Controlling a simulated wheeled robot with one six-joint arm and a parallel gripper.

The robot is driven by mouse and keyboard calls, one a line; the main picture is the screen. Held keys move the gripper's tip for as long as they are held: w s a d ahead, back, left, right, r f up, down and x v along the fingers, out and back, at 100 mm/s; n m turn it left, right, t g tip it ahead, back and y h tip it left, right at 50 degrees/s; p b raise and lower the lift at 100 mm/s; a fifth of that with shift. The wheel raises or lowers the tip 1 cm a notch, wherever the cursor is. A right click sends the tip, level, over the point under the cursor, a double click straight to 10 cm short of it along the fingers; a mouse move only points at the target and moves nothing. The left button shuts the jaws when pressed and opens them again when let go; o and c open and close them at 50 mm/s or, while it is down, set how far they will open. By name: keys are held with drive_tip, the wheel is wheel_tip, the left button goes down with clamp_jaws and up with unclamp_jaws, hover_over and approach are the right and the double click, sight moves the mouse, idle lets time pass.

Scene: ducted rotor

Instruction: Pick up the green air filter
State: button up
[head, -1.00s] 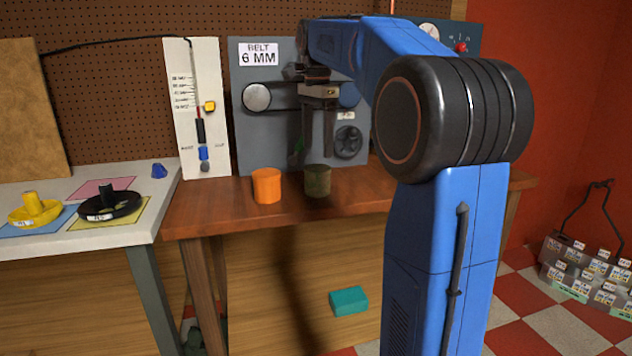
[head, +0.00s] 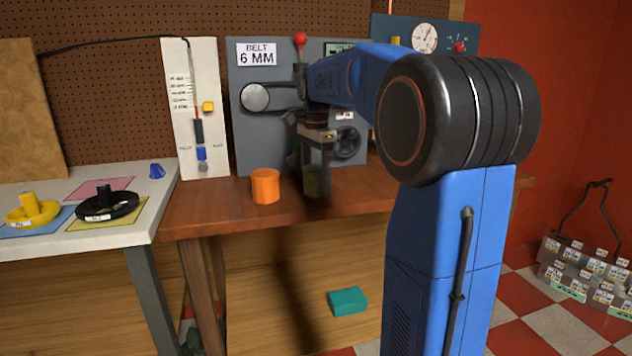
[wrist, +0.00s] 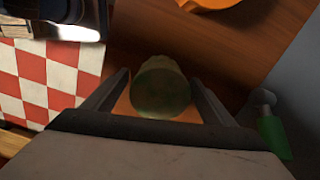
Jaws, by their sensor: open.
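The green air filter (head: 313,181) is a dark green, short cylinder standing on the brown wooden bench. My gripper (head: 316,172) is above and around it, pointing down, and its fingers partly hide the filter in the head view. In the wrist view the filter (wrist: 161,88) shows its round top between the two spread fingers of my gripper (wrist: 163,92). The jaws are open, with a finger on each side of it. I cannot tell whether either finger touches it.
An orange cylinder (head: 265,186) stands left of the filter on the bench (head: 225,205). A grey belt panel (head: 260,135) rises close behind. A green object (wrist: 273,132) shows at the wrist view's right. A pale table (head: 130,225) with yellow and black rotors is at the left.

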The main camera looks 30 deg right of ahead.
drive_tip(key=c, duration=1.2)
